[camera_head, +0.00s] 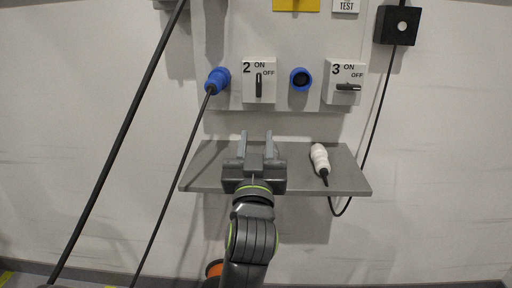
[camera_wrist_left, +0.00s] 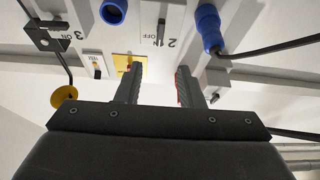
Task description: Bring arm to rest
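My left gripper (camera_head: 257,147) is in front of the grey shelf (camera_head: 205,178), with its arm coming up from the bottom of the head view. Its two fingers point up toward the wall panel and are apart, with nothing between them. In the left wrist view the fingers (camera_wrist_left: 158,86) are also spread and empty, and the wall panel appears upside down beyond them. My right gripper is in neither view.
A white plug (camera_head: 320,160) lies on the shelf, right of the gripper. A blue plug (camera_head: 217,80) with a black cable sits at the panel's left. Switch 2 (camera_head: 259,82) is upright, switch 3 (camera_head: 346,87) horizontal. A blue socket (camera_head: 301,79) is between them, empty.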

